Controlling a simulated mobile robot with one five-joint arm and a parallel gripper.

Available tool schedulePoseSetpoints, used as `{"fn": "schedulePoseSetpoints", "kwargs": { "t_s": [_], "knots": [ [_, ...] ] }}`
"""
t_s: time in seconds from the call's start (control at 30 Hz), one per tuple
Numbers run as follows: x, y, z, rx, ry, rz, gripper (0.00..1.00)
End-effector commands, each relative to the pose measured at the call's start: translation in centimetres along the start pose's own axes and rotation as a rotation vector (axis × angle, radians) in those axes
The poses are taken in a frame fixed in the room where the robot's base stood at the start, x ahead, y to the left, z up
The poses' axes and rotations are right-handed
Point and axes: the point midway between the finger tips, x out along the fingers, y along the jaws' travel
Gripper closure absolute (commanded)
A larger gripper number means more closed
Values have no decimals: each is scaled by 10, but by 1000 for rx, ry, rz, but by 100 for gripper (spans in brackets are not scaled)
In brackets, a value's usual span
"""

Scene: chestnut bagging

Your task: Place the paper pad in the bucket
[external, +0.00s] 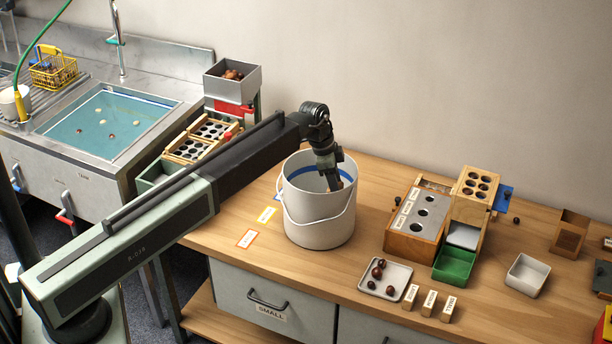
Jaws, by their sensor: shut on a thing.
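The white bucket (318,226) stands upright on the wooden bench, with a blue band inside its rim and its wire handle hanging at the front. My gripper (337,184) reaches down through the bucket's open top, and its tips are inside, below the rim. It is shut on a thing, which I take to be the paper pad. The front wall of the bucket hides the lower part of the jaws and most of what they hold. I see no paper pad elsewhere on the bench.
A wooden sorting box with round holes (420,214) and a green tray (455,266) stand right of the bucket. A small white tray (385,278) holds several chestnuts. Coloured cards lie left of the bucket. A water-filled sink (105,122) is at the left.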

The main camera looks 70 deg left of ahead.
Motion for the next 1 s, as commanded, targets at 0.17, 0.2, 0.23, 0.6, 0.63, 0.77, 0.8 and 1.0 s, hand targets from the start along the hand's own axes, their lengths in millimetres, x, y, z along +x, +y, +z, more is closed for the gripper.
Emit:
{"fn": "schedulePoseSetpoints", "kwargs": {
  "t_s": [0.17,0.2,0.23,0.6,0.63,0.77,0.8,1.0],
  "knots": [
    [45,0,12,0,0,0,100],
    [52,0,14,0,0,0,100],
    [58,0,16,0,0,0,100],
    [105,0,29,0,0,0,100],
    [105,0,29,0,0,0,100],
    [105,0,29,0,0,0,100],
    [109,0,30,0,0,0,100],
    [143,0,40,0,0,0,100]
  ]
}}
